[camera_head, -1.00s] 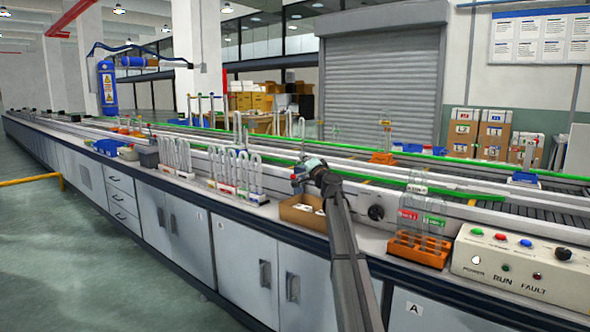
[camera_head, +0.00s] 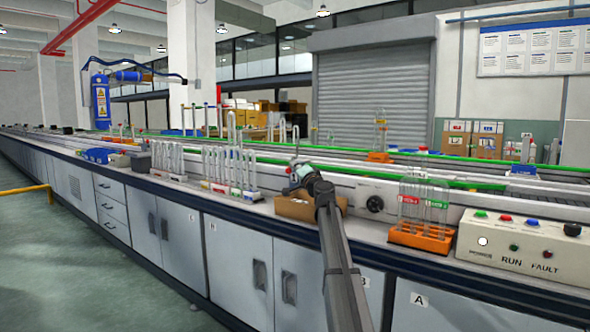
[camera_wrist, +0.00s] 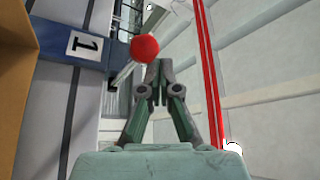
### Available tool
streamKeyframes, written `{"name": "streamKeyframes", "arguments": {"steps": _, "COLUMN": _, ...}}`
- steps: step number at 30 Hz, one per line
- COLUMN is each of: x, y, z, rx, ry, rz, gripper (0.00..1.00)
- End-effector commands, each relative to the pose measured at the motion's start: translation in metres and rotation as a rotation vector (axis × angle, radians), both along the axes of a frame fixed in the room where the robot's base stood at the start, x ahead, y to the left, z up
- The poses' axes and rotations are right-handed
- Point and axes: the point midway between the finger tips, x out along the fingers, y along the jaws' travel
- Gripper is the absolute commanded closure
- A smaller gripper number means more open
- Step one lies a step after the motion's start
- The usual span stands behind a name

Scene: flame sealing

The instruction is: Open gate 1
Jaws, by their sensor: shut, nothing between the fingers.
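In the wrist view a white label marked 1 (camera_wrist: 84,44) sits on a dark blue plate (camera_wrist: 50,42). A red ball knob (camera_wrist: 145,48) is just to the right of the plate, at the end of a pale rod (camera_wrist: 121,76). My gripper (camera_wrist: 160,66) is shut and empty, its fingertips close beside and below the knob in the picture. I cannot tell whether they touch it. In the head view my gripper (camera_head: 298,164) is small, above the bench near the conveyor edge.
An open cardboard box (camera_head: 296,209) stands below my gripper. Racks of glass tubes (camera_head: 230,187) stand to the left. A black knob (camera_head: 375,204) is on the conveyor side.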

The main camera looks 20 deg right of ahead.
Motion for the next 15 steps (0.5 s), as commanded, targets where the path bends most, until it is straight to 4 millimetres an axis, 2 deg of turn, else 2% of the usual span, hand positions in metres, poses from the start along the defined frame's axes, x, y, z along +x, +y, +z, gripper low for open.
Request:
{"name": "streamKeyframes", "arguments": {"steps": 3, "x": -0.0003, "y": 0.001, "z": -0.0077, "rx": 0.0, "ry": 0.0, "rz": 0.0, "gripper": 1.0}}
{"name": "streamKeyframes", "arguments": {"steps": 15, "x": -0.0005, "y": 0.0026, "z": -0.0128, "rx": -0.001, "ry": 0.002, "rz": 0.002, "gripper": 1.0}}
